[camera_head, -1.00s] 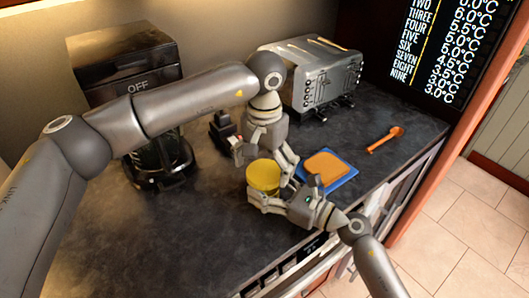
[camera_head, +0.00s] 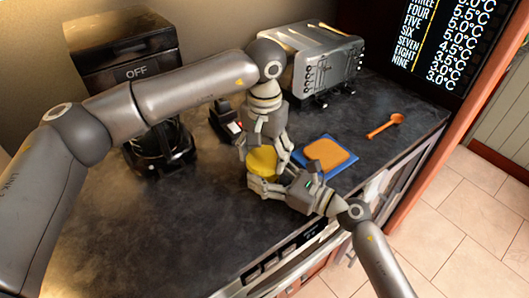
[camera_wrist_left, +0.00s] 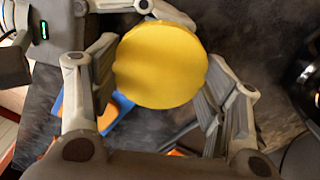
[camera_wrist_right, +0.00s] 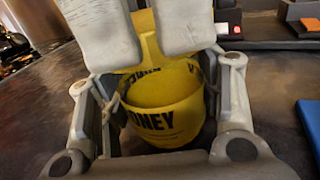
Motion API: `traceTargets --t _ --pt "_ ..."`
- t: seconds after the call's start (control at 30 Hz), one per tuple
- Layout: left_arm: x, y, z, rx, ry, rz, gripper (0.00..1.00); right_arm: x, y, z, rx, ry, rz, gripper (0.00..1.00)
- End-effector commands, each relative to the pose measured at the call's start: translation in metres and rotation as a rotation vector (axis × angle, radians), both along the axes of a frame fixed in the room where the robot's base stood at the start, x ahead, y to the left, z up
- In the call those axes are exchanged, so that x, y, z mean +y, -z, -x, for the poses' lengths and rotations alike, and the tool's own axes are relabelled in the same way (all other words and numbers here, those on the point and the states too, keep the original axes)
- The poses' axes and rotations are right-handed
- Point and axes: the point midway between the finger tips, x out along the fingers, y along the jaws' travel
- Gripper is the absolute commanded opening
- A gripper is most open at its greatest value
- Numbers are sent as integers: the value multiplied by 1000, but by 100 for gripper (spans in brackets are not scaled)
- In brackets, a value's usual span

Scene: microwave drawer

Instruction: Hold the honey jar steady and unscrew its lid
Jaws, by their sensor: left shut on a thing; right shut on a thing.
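The honey jar (camera_wrist_right: 165,125) is yellow with black lettering and stands upright on the dark counter. Its round yellow lid (camera_wrist_left: 160,65) fills the middle of the left wrist view and also shows in the head view (camera_head: 262,163). My left gripper (camera_head: 263,158) comes down from above and is shut on the lid, one finger on either side. My right gripper (camera_head: 268,184) reaches in from the lower right and is shut around the jar body. My left fingers hide part of the jar top in the right wrist view; I cannot tell whether the lid is still seated.
A blue square with an orange top (camera_head: 326,156) lies close right of the jar. An orange spoon (camera_head: 385,126) lies further right. A toaster (camera_head: 322,65) and a black coffee machine (camera_head: 135,75) stand behind. The counter at the front left is clear.

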Motion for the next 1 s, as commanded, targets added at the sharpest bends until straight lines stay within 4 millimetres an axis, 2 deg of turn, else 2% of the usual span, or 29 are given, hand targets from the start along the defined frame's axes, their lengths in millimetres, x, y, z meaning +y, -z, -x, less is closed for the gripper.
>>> traceTargets --t 1.0 --pt "1 -1 0 0 -1574 -2 40 0 0 0 1 0 1 0"
